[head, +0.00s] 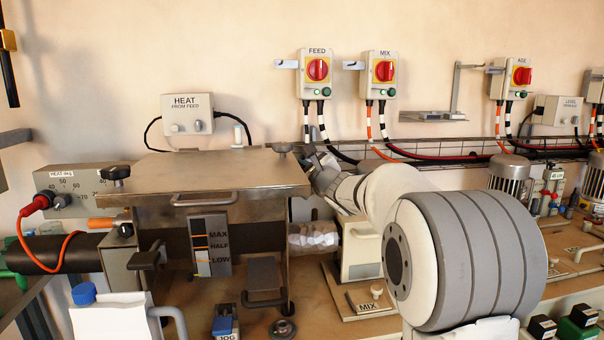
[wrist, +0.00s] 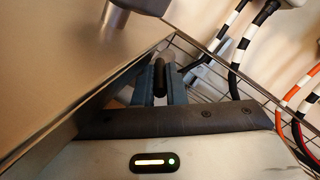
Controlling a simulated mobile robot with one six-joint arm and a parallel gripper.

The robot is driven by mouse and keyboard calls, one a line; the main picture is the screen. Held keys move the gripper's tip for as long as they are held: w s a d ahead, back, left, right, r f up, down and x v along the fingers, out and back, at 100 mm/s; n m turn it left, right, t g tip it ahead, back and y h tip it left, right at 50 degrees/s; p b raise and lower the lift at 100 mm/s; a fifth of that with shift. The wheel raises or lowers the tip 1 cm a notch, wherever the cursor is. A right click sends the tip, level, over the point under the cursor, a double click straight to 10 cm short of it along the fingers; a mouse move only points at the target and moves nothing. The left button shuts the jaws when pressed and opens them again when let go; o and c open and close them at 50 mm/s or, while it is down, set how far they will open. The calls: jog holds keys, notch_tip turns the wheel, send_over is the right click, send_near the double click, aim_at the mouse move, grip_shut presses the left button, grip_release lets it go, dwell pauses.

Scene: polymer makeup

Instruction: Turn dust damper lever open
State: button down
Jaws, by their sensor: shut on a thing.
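My gripper (wrist: 159,68) shows in the wrist view with its two blue-grey fingers shut on a dark, rounded lever handle (wrist: 160,82). This appears to be the dust damper lever; no label on it is readable. The handle sits between the fingers, close beside the metal hopper's side wall. In the head view, my gripper (head: 316,163) is at the back right corner of the hopper (head: 220,175), partly hidden by my own arm. The lever cannot be made out there, so its angle is unclear.
A wire cable tray (head: 450,147) with red, black and striped cables runs along the wall just behind the gripper. The FEED switch (head: 317,72) and MIX switch (head: 383,73) are above. A grey round fitting (wrist: 105,20) stands on the hopper top near the fingers.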

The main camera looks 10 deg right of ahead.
jog(key=c, duration=1.5)
grip_release()
jog(key=shift+s, duration=0.1)
jog(key=shift+b+v, duration=0.35)
jog(key=shift+v, duration=3.5)
